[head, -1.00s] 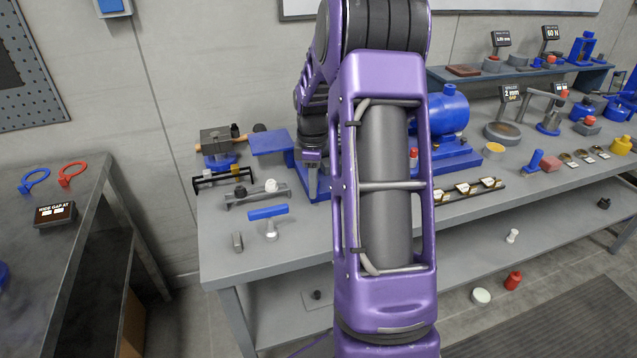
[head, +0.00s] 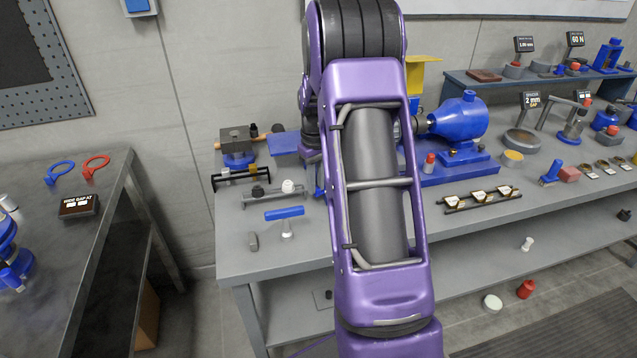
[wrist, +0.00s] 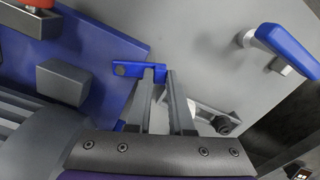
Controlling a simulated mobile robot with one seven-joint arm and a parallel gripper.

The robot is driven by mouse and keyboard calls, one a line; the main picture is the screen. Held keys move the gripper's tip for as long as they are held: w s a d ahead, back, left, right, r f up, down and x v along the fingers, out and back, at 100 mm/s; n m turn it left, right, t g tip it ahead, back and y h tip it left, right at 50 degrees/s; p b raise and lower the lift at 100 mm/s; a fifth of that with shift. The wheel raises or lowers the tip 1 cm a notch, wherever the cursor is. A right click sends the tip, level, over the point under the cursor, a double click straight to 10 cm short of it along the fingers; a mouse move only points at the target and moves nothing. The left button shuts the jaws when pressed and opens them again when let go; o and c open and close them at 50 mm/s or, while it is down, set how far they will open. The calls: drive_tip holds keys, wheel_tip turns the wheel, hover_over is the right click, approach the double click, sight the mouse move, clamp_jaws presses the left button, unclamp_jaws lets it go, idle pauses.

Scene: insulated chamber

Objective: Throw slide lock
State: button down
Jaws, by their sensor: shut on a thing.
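The bar looks like the slide lock's tab and lies at the edge of a larger blue plate (wrist: 85,32). The two grey fingers stand on either side of its near end. In the head view my purple arm hides the gripper and the bar.
A blue-handled T-shaped tool (head: 284,213) stands near the bench's front edge; its handle shows in the wrist view (wrist: 288,47). A grey block (wrist: 63,82) sits on the blue plate. A blue motor-like unit (head: 465,118) stands right of my arm.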

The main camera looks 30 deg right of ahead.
drive_tip(key=shift+w+m, duration=0.15)
drive_tip(key=shift+m, duration=0.15)
drive_tip(key=c, duration=0.8)
unclamp_jaws()
wheel_tip(320, 180, up, 18)
drive_tip(key=p, duration=0.1)
drive_tip(key=shift+f, duration=0.25)
